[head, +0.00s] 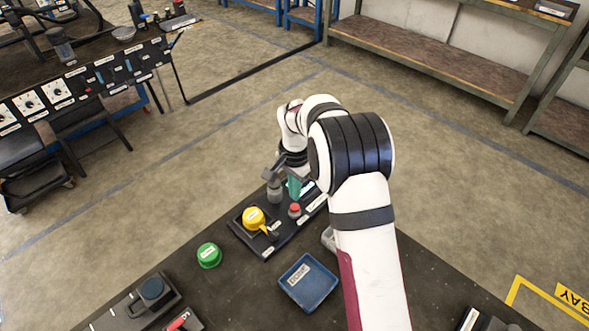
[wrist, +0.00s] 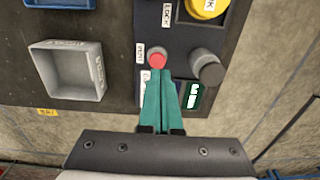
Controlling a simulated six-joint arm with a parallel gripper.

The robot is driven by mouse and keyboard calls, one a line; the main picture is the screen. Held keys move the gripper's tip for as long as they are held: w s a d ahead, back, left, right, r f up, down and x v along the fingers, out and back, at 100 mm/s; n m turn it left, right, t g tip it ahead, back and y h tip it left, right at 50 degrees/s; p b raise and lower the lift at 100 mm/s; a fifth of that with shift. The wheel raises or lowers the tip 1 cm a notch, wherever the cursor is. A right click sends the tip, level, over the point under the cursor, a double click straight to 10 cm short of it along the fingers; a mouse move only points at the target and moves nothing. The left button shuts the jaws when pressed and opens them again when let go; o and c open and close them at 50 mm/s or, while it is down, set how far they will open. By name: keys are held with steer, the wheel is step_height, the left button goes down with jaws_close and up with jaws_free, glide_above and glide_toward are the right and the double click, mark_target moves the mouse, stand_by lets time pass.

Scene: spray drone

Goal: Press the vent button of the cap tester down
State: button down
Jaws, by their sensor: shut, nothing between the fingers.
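The cap tester is a black panel (head: 270,247) on the dark table, also in the wrist view (wrist: 178,30). Its small red vent button (head: 294,208) stands up from the panel; the wrist view shows it (wrist: 157,59) beside a white label. My gripper (head: 294,188) is shut and empty, its teal fingers pointing down. In the wrist view the fingertips (wrist: 164,76) appear just short of the button, which is uncovered. In the head view they are behind and above it. I see no clear contact; the exact height gap cannot be told.
A yellow cap (head: 253,217) and a grey cylinder (head: 275,190) stand on the tester near the button. A green cap (head: 209,254) and a blue tray (head: 308,284) are on the table. A grey tray (wrist: 70,72) lies beside the tester, mostly hidden by my arm in the head view.

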mark_target(294, 205)
step_height(294, 205, up, 10)
stand_by(0.3)
stand_by(0.8)
steer(key=s+d+r+n, duration=0.1)
steer(key=s+d+r, duration=0.15)
steer(key=s, duration=0.25)
steer(key=s+d+r, duration=0.1)
steer(key=s+r, duration=0.3)
steer(key=s, duration=0.2)
steer(key=s+d+f+n+y, duration=0.1)
steer(key=s, duration=1)
steer(key=s+d+f+n, duration=0.1)
steer(key=s, duration=1.1)
steer(key=shift+s+f+y, duration=0.25)
steer(key=shift+f+y, duration=0.05)
steer(key=shift+y, duration=0.1)
steer(key=shift+d, duration=0.1)
